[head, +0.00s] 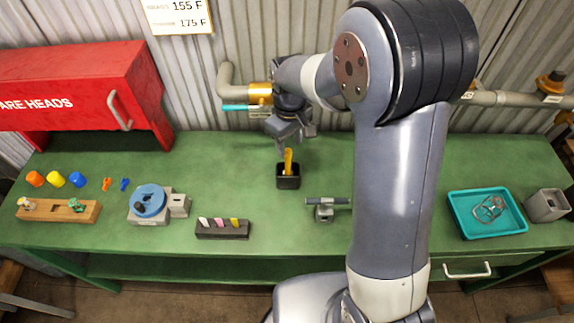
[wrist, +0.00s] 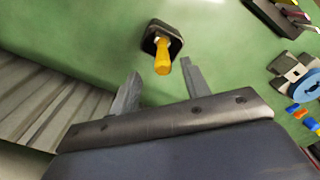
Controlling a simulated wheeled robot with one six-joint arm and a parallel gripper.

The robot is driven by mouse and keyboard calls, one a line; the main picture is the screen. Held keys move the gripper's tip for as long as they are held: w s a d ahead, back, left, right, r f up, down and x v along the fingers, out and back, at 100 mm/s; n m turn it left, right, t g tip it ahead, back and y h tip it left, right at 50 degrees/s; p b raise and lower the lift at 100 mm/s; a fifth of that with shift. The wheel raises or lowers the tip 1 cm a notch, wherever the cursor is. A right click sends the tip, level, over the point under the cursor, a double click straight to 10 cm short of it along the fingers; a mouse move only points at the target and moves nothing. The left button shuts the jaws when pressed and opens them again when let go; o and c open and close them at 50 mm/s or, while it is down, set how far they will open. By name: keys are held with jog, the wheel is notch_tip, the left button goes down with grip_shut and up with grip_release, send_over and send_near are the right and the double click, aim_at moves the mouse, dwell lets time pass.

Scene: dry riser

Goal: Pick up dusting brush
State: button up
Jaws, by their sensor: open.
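The dusting brush (head: 288,158) stands upright with its yellow handle up in a small black holder (head: 289,181) near the middle of the green bench. Its lower part is hidden inside the holder. In the wrist view the yellow handle (wrist: 162,58) rises from the black holder (wrist: 152,35), beyond the fingertips and between their lines. My gripper (head: 288,138) is above and just behind the brush in the head view. In the wrist view my gripper (wrist: 160,75) is open, with its two fingers apart and nothing between them.
A black block with several coloured tags (head: 222,230), a blue round fixture (head: 150,200) and a wooden rack (head: 58,210) stand to the left. A small grey T-shaped fixture (head: 325,209) is right of the holder. A teal tray (head: 487,233) is far right. Pipes run behind.

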aim_at(288, 149)
jog(key=shift+a+f+p, duration=0.2)
jog(key=shift+f+p, duration=0.55)
jog(key=shift+f, duration=2.1)
jog(key=shift+c, duration=0.4)
grip_shut()
